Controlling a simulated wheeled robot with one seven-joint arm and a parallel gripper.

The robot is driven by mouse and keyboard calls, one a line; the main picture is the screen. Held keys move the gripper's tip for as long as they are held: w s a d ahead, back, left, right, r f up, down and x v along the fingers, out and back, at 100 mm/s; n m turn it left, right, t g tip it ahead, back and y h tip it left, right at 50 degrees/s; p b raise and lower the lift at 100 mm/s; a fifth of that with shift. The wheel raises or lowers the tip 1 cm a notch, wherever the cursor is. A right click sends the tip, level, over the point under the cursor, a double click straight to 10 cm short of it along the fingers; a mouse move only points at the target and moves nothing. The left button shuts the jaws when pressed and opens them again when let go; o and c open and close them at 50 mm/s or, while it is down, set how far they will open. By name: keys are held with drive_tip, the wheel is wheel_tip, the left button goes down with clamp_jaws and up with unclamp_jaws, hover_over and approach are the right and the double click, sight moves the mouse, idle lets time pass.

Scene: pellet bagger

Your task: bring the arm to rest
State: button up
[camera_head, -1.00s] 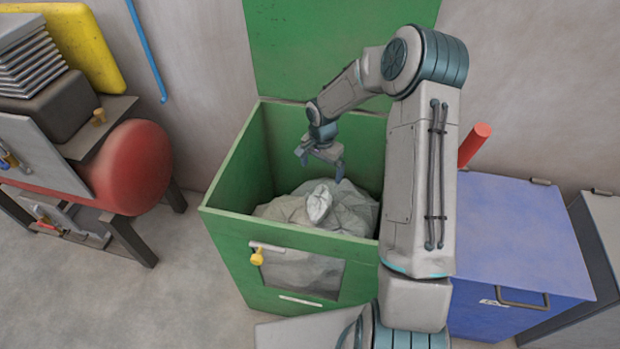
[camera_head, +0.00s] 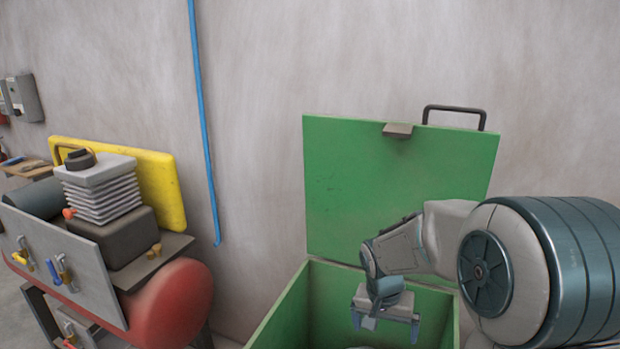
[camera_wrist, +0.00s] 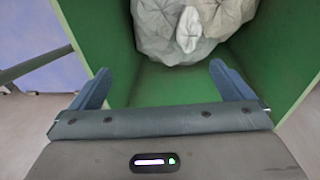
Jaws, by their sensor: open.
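My gripper (camera_head: 385,325) is inside the mouth of the green bin (camera_head: 292,308), below its raised lid (camera_head: 400,185). In the wrist view my gripper (camera_wrist: 160,85) has its two blue fingers wide apart with nothing between them. A pale, crumpled bag (camera_wrist: 190,30) lies in the green bin (camera_wrist: 290,60), beyond the fingertips and apart from them. In the head view the bag is almost wholly below the picture's edge. My arm reaches in from the right.
A red tank (camera_head: 170,305) with a grey panel (camera_head: 65,265), a bellows unit (camera_head: 100,190) and a yellow board (camera_head: 150,185) stands at left. A blue pipe (camera_head: 205,130) runs down the wall. The wall above the lid is clear.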

drive_tip(key=s+r+n+t, duration=0.1)
drive_tip(key=s+r, duration=0.3)
drive_tip(key=s, duration=0.5)
drive_tip(key=s+a+r+n+y, duration=0.1)
drive_tip(key=s+r+n, duration=0.2)
drive_tip(key=s+r, duration=0.2)
drive_tip(key=s+p, duration=0.1)
drive_tip(key=s, duration=0.2)
drive_tip(key=shift+s+t+y, duration=0.3)
drive_tip(key=shift+s+t, duration=0.1)
idle(0.9)
